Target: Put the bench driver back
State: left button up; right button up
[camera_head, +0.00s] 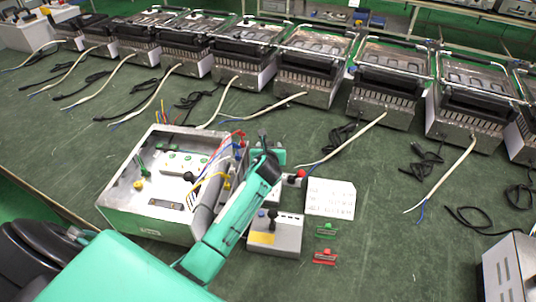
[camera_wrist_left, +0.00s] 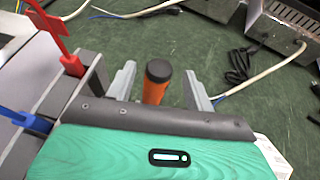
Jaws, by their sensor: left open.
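The bench driver, an orange handle with a black cap (camera_wrist_left: 157,82), stands upright between my left gripper's two grey fingers in the left wrist view. My left gripper (camera_wrist_left: 160,72) is open, with a finger on either side of the handle. I cannot tell whether either finger touches it. In the head view my left teal arm reaches from the lower left past the open grey metal box, and its gripper (camera_head: 266,150) is at the box's right side. The driver's lower part and whatever holds it are hidden. My right gripper is not in view.
The open metal box (camera_head: 118,195) has red and blue plugs at its side. A small control box (camera_head: 288,238), a white card (camera_head: 330,190), a green clip (camera_head: 326,230) and a red clip (camera_head: 324,257) lie nearby. Heater units (camera_head: 385,85) with loose cables line the back.

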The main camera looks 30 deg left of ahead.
pick_arm(q)
jog(key=v, duration=0.8)
jog(key=shift+s+d, duration=0.15)
jog(key=shift+s, duration=0.2)
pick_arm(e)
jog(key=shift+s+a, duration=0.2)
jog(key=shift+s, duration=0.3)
pick_arm(q)
jog(key=shift+r, duration=0.1)
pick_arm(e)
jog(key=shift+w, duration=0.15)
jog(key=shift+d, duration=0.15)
